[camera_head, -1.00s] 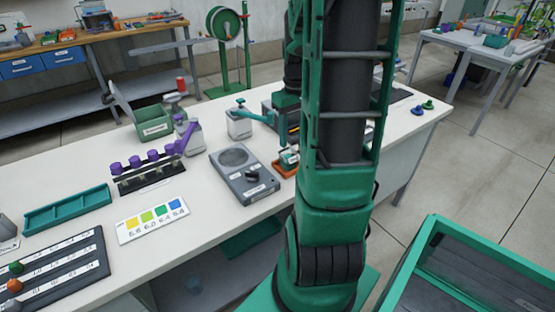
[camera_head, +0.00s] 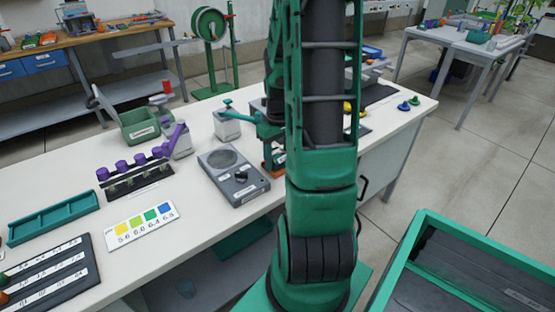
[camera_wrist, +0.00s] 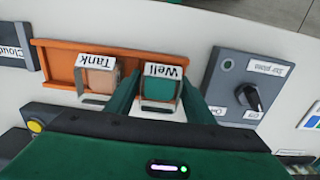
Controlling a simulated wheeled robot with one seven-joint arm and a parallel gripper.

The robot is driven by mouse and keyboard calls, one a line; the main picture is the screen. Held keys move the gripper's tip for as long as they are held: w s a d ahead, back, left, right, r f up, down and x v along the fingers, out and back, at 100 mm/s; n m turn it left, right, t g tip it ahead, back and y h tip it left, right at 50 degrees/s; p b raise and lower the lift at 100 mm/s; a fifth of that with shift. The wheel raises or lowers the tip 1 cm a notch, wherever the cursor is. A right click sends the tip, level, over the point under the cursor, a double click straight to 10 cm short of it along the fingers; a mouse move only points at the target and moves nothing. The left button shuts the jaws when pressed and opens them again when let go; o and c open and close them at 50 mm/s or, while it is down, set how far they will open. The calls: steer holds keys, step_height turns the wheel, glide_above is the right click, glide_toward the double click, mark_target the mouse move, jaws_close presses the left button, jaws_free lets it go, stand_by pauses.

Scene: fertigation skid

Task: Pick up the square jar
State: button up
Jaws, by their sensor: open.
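In the wrist view, an orange tray (camera_wrist: 60,62) holds two small square containers. One, with pinkish contents, is labelled Tank (camera_wrist: 98,78). The other, with teal contents, is labelled Well (camera_wrist: 160,90). My gripper (camera_wrist: 161,98) is open, its green fingers on either side of the Well container; contact cannot be told. In the head view, my gripper is low over the bench beside the tray, which my arm partly hides.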

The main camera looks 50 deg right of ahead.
steer(key=c, duration=0.9)
steer(key=shift+o, duration=0.2)
steer(key=shift+r, duration=0.1)
